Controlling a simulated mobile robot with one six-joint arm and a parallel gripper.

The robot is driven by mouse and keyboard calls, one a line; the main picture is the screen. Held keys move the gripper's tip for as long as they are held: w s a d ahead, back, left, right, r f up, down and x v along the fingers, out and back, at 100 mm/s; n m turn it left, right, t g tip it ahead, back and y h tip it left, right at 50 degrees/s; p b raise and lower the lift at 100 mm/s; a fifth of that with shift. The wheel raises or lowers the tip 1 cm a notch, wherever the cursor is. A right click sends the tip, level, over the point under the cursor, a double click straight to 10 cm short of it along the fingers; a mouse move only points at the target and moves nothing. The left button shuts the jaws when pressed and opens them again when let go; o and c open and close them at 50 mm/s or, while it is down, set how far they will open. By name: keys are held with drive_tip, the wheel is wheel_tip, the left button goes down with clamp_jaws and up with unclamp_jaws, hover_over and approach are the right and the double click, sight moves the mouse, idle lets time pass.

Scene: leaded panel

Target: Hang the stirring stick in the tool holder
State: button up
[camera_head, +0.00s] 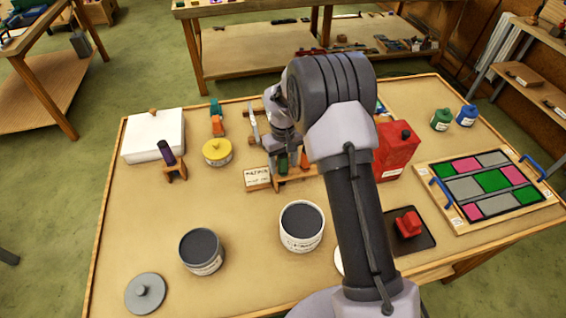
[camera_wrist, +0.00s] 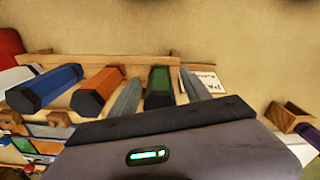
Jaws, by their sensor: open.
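The wooden tool holder (camera_head: 297,178) stands mid-table, partly hidden by my arm, and crosses the top of the wrist view (camera_wrist: 95,60). Blue (camera_wrist: 45,88), orange (camera_wrist: 97,90) and green (camera_wrist: 159,88) faceted handles sit along it. My gripper (camera_wrist: 158,92) is open at the holder, one grey finger on each side of the green handle. My gripper (camera_head: 284,150) is partly hidden in the head view. I cannot tell for sure which tool is the stirring stick, or whether the fingers touch the green handle.
A purple-handled tool (camera_head: 166,152) stands in a small wooden stand at left. A yellow tin (camera_head: 217,152), two open dark-filled cans (camera_head: 201,250) (camera_head: 302,226), a red canister (camera_head: 396,150) and a coloured panel tray (camera_head: 470,222) surround the holder.

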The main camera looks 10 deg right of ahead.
wheel_tip(320, 180, up, 17)
drive_tip(key=p, duration=0.4)
drive_tip(key=s+r+m+t+b, duration=0.1)
drive_tip(key=s+r+m+b, duration=0.1)
drive_tip(key=s+r+b, duration=0.35)
drive_tip(key=s+a+f+m+t+b, duration=0.1)
drive_tip(key=s+b, duration=0.2)
drive_tip(key=s, duration=0.5)
drive_tip(key=s+a+f+m+t+y+b, duration=0.1)
drive_tip(key=s+f+m+t+b, duration=0.1)
drive_tip(key=s, duration=0.7)
drive_tip(key=s+a+f+m+t+y+b, duration=0.1)
drive_tip(key=s+b, duration=0.3)
drive_tip(key=s, duration=0.4)
drive_tip(key=shift+s+a+f+m+t, duration=0.4)
drive_tip(key=shift+a+f+m, duration=0.1)
drive_tip(key=shift+m, duration=0.2)
